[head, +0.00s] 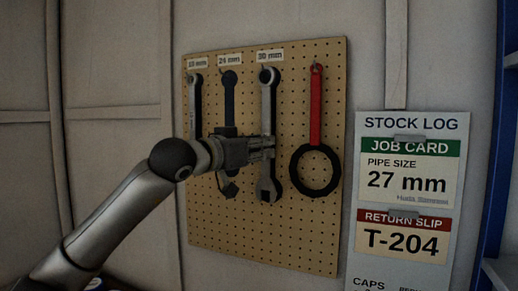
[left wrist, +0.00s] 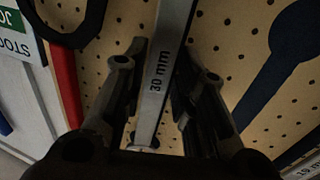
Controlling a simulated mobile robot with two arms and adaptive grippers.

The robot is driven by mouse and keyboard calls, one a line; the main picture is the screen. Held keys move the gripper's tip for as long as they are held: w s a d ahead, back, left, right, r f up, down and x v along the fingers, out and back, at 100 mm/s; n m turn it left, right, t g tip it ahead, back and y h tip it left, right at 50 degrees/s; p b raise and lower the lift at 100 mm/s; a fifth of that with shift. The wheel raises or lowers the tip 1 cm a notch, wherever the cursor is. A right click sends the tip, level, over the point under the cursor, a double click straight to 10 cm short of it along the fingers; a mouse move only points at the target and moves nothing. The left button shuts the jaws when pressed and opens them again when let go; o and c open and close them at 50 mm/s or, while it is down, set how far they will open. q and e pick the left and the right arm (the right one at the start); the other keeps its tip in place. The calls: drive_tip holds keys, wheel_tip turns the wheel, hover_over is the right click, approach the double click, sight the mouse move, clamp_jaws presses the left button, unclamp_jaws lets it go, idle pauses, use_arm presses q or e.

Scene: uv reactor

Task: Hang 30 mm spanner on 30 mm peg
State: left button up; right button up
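The 30 mm spanner (head: 268,125) is a long grey tool standing upright against the pegboard, under the 30 mm label (head: 270,56). Its upper ring is at the 30 mm peg (head: 267,68); I cannot tell exactly how it sits on the peg. My left gripper (head: 264,147) is at the lower middle of its handle. In the left wrist view the spanner (left wrist: 160,80), marked "30 mm", runs between the two fingers of the left gripper (left wrist: 160,75). Narrow gaps show beside the handle, so the fingers look open around it. My right gripper is not in view.
A stock log board (head: 413,124) and a blue frame (head: 492,200) stand further right.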

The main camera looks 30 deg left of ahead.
use_arm(q)
drive_tip(key=o, duration=0.3)
drive_tip(key=shift+s, duration=0.1)
drive_tip(key=v, duration=1.2)
drive_tip(key=shift+f, duration=0.1)
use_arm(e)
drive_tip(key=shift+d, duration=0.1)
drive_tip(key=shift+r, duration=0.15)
